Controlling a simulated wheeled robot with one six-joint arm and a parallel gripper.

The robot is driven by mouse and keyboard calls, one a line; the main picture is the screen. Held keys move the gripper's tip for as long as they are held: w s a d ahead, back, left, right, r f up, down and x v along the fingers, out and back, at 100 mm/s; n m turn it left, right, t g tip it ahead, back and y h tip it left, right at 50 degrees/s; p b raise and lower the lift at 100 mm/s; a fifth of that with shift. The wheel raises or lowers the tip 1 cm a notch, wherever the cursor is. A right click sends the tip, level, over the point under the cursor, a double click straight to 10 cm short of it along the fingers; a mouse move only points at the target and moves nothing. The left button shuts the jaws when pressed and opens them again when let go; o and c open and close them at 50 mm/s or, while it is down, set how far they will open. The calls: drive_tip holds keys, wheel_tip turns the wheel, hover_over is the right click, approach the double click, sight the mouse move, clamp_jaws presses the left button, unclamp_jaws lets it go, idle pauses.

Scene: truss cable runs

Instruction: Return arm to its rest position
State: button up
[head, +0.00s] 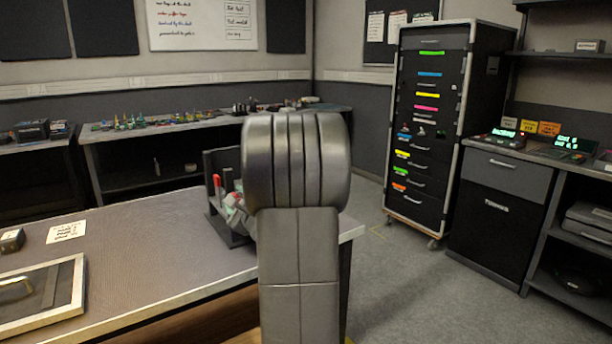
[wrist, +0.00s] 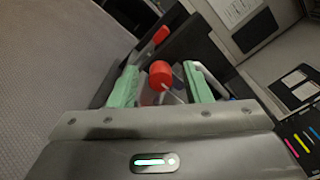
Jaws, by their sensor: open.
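In the wrist view my gripper (wrist: 162,88) is open, with its two pale green fingers apart. A red round end of a thing (wrist: 160,74) shows between or just beyond the fingers; I cannot tell how far off it is. In the head view my arm stands upright in the middle and hides most of the gripper. Part of the gripper shows left of the arm, by a dark upright rack (head: 226,190) on the workbench's right end. A red-handled tool (head: 217,181) stands at that rack; it also shows in the wrist view (wrist: 161,35).
The grey workbench (head: 150,240) spans the left, with a framed tray (head: 78,290), a small dark box (head: 12,240) and a paper card (head: 66,231) on it. A tall wheeled drawer cabinet (head: 440,120) and a counter (head: 500,185) stand at the right. The floor (head: 400,275) between is clear.

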drive_tip(key=m+p, duration=0.6)
drive_tip(key=p, duration=0.6)
drive_tip(key=shift+d+r+m, duration=0.1)
drive_tip(key=shift+r+m, duration=0.05)
drive_tip(key=shift+m, duration=0.15)
drive_tip(key=shift+m+p, duration=0.3)
drive_tip(key=shift+p, duration=0.3)
